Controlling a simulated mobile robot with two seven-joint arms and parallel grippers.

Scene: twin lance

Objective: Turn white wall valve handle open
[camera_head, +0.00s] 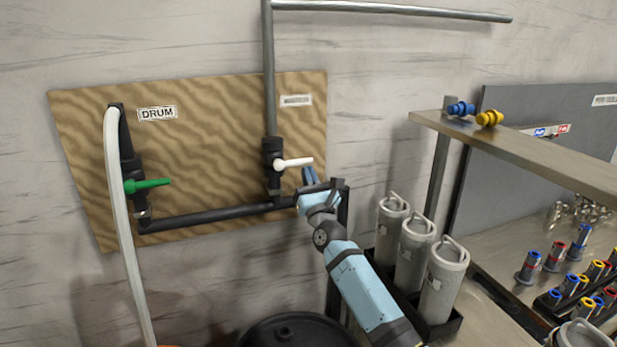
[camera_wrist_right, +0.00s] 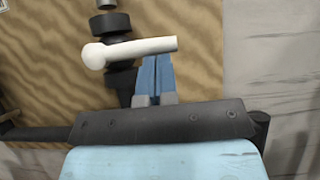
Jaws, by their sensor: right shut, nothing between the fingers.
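The white valve handle (camera_head: 295,163) sticks out to the right from a black valve body (camera_head: 272,155) on the wooden wall board, roughly level. My right gripper (camera_head: 309,175) is just below the handle's free end, with its blue fingers pointing up. In the right wrist view the white handle (camera_wrist_right: 138,50) runs across the picture, and the shut blue fingertips (camera_wrist_right: 157,60) are at its lower edge. I cannot tell whether they touch it. Nothing is between the fingers. My left gripper is not in view.
A green valve handle (camera_head: 148,185) and a pale hose (camera_head: 120,220) are on the board's left side. A black pipe (camera_head: 215,216) runs below. A black drum (camera_head: 290,332) is below.

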